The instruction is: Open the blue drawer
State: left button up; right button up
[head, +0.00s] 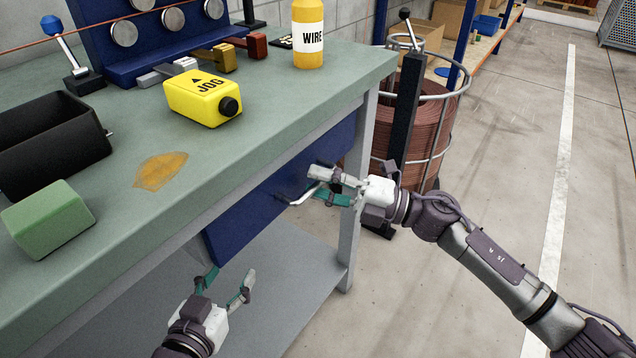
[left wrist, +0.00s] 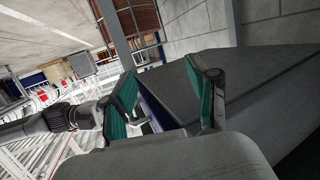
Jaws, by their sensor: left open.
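The blue drawer (head: 245,222) is under the green-grey bench top, and its front looks close to flush with the bench. Its pale metal bar handle (head: 303,196) sticks out toward the right end of the front. My right gripper (head: 322,186) is at the handle, with one finger above the bar and one below. Its fingers look apart, and I cannot tell whether they touch the bar. My left gripper (head: 228,281) is open and empty, low in front of the drawer's left end. Its two fingers also show spread apart in the left wrist view (left wrist: 165,98).
The bench top (head: 240,145) holds a yellow JOG box (head: 196,100), a black bin (head: 45,140), a green block (head: 48,218) and a WIRE bottle (head: 308,40). A wire spool in a metal frame (head: 440,110) stands right of the bench.

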pick_arm(q)
jog(key=shift+r, duration=0.1)
pick_arm(e)
jog(key=shift+a, duration=0.25)
grip_shut()
pick_arm(q)
jog(key=shift+d, duration=0.1)
